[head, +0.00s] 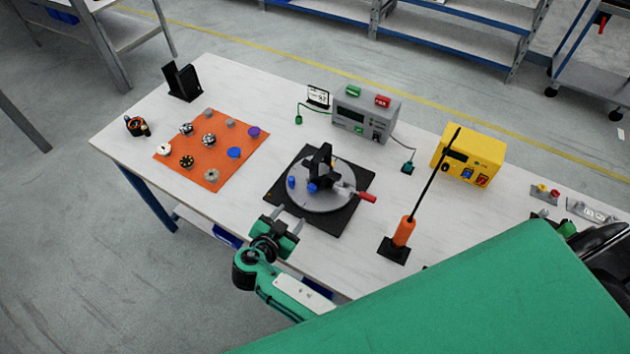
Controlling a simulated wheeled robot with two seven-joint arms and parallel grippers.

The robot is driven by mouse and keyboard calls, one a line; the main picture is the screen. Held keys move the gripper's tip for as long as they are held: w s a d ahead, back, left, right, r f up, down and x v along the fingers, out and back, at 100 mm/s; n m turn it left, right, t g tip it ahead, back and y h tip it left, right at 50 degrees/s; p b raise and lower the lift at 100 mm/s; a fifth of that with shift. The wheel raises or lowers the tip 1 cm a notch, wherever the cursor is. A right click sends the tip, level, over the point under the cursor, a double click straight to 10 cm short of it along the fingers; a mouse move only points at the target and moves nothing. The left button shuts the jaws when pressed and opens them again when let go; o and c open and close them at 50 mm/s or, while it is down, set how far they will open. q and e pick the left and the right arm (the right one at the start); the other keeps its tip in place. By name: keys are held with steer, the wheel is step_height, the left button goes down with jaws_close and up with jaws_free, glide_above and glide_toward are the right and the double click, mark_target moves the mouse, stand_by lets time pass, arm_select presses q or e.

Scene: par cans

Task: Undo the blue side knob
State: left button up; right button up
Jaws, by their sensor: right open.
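A black bracket (321,165) stands on a round grey disc (325,203), which sits on a black square base (279,188) near the middle of the table. A small blue knob (312,188) shows low at the front of the bracket. Another blue piece (291,182) stands on the left part of the disc. Which one is the side knob I cannot tell for sure. My right gripper (289,218) is open and empty at the table's front edge, just in front of the black base, apart from both blue pieces. My left gripper is not in view.
A red-handled clamp (366,197) sticks out at the disc's right. An orange holder (404,231) with a tall black rod stands further right. An orange mat (225,152) with several knobs lies left. A grey meter (365,113) and yellow box (468,157) stand behind.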

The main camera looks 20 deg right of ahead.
steer(key=p, duration=0.3)
glide_toward(311, 191)
steer(key=shift+w+d+r, duration=0.1)
steer(key=shift+w+d, duration=0.35)
steer(key=p+x, duration=0.1)
steer(key=x, duration=0.5)
steer(key=shift+f+p, duration=0.2)
steer(key=shift+p, duration=0.2)
steer(key=shift+w+d+f, duration=0.25)
steer(key=shift+w+d, duration=0.1)
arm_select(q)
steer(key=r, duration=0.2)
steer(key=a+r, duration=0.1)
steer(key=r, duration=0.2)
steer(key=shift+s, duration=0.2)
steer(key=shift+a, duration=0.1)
